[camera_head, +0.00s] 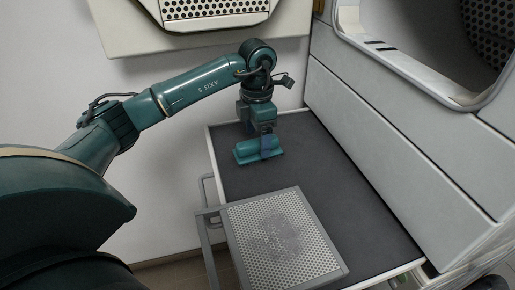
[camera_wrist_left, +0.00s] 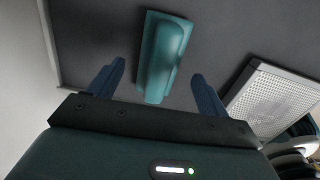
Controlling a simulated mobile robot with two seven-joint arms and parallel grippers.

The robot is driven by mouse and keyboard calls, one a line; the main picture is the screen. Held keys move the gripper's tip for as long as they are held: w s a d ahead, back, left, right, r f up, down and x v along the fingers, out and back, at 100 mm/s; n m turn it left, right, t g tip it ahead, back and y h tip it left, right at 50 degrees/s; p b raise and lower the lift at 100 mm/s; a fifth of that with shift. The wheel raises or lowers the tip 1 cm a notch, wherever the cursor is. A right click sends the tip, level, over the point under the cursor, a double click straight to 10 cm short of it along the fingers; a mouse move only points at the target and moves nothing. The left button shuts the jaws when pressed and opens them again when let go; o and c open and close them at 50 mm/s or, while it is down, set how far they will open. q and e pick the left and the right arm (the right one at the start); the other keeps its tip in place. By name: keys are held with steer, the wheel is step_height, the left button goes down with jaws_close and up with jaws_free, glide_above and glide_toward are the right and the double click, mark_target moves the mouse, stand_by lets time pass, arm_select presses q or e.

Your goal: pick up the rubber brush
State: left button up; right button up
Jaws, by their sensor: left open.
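The rubber brush, a teal block with a raised rounded top, lies on the dark grey mat of a shelf. In the head view the brush (camera_head: 246,152) is at the back left of the mat, partly hidden by my left gripper (camera_head: 266,149). In the left wrist view the brush (camera_wrist_left: 163,55) lies ahead of and between the two blue fingers of my left gripper (camera_wrist_left: 160,80). The fingers are open and wide apart, with nothing between them held. In the head view the gripper points down at the brush; whether it touches cannot be told. My right gripper is not in view.
A perforated metal filter panel (camera_head: 283,240) with a grey frame lies at the shelf's front; it also shows in the left wrist view (camera_wrist_left: 275,98). The dark mat (camera_head: 335,180) is clear to the right. A white machine wall (camera_head: 385,125) with a round opening borders the right side.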

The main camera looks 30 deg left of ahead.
mark_target(258, 140)
arm_select(q)
steer(key=shift+f, duration=1.4)
steer(key=shift+c, duration=0.5)
steer(key=c, duration=1)
step_height(258, 140, up, 10)
steer(key=shift+r, duration=0.1)
